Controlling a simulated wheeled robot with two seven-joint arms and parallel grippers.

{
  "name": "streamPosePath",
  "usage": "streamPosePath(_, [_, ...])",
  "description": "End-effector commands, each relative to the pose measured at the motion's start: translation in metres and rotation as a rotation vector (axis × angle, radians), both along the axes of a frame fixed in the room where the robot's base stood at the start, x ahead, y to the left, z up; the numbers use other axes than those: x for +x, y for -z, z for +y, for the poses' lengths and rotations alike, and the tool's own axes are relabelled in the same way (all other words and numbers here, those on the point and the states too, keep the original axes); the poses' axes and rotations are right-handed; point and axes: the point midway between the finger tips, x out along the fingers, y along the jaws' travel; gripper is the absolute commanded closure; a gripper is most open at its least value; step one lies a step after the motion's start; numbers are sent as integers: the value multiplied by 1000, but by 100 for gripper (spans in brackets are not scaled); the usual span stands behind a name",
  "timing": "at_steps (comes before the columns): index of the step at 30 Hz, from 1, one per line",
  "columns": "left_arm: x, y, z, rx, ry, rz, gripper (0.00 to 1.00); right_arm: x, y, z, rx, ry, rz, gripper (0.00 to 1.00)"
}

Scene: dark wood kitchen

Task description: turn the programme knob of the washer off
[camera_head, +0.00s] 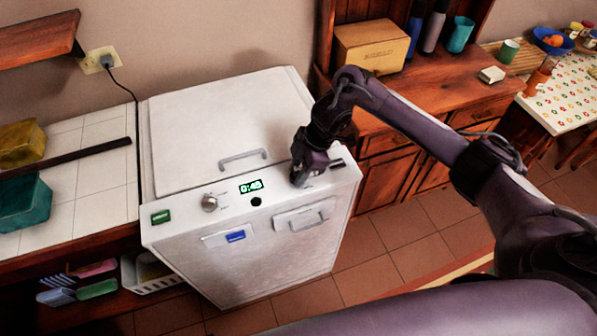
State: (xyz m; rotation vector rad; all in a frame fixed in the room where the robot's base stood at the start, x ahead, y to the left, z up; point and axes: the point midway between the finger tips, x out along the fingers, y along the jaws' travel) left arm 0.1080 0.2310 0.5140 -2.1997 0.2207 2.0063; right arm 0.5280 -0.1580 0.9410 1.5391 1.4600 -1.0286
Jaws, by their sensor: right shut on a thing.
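The white washer (270,262) stands in the middle, with a control panel along its top front edge. The panel has a small silver knob (209,203) on the left and a lit display (250,186) reading 0:45. My right gripper (298,181) is down at the right part of the panel, shut on the programme knob. The gripper's own body hides that knob, so its pointer setting cannot be seen. My left gripper is not in view.
A handle (242,160) sits on the washer lid. A green button (160,216) and a dark button (337,163) sit at the panel's ends. A wooden cabinet (400,125) with a box (371,46) stands right. A tiled counter (95,185) lies left.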

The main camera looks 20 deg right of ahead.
Motion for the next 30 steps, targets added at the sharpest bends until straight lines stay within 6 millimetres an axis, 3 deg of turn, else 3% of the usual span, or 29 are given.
streamPosePath(23, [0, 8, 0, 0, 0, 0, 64, 1, 0, -1, -3, -102, -1, 88])
streamPosePath(24, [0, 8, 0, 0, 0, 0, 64, 1, 0, -1, -3, -102, -1, 62])
streamPosePath(28, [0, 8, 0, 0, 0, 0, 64, 1, 0, -1, -2, -102, -1, 45])
streamPosePath(30, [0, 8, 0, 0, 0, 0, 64, 1, 0, -1, -2, -102, -1, 45])
